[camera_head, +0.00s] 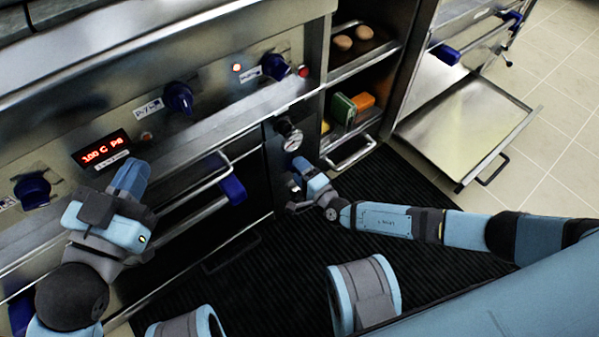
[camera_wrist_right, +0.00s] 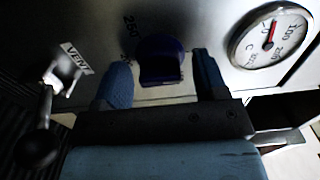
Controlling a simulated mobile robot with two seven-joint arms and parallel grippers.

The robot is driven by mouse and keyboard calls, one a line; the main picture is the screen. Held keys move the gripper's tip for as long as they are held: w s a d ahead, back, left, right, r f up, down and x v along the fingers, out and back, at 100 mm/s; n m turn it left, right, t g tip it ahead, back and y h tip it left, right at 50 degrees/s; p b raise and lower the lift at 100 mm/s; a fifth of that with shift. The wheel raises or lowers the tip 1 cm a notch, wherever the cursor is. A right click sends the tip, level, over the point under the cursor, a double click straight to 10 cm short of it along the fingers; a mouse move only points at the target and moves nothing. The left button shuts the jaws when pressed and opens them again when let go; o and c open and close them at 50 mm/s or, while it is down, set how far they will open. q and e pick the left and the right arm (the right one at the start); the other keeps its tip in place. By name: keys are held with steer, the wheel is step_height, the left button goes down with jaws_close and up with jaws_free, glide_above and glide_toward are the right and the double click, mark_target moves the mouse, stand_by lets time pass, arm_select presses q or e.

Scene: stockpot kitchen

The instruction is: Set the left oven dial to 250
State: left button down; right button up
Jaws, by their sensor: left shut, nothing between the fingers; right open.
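In the right wrist view a dark blue dial (camera_wrist_right: 160,62) sits between the fingers of my right gripper (camera_wrist_right: 163,85), with a gap on each side. In the head view my right gripper (camera_head: 302,181) is open at the narrow panel, and this dial is hidden or too small to make out there. My left gripper (camera_head: 128,180) is shut and empty, in front of the oven below the red display (camera_head: 100,149), which reads about 100 C.
Blue knobs (camera_head: 179,97) line the oven front. A round gauge (camera_wrist_right: 270,35) is right of the dial, and a vent lever (camera_wrist_right: 48,115) is at left. A blue-ended oven handle (camera_head: 232,190) juts out between my arms. An open door (camera_head: 465,120) stands at right.

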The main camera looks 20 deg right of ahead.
steer(key=shift+w+a, duration=0.1)
steer(key=shift+w, duration=0.1)
steer(key=c, duration=0.9)
steer(key=shift+o, duration=0.2)
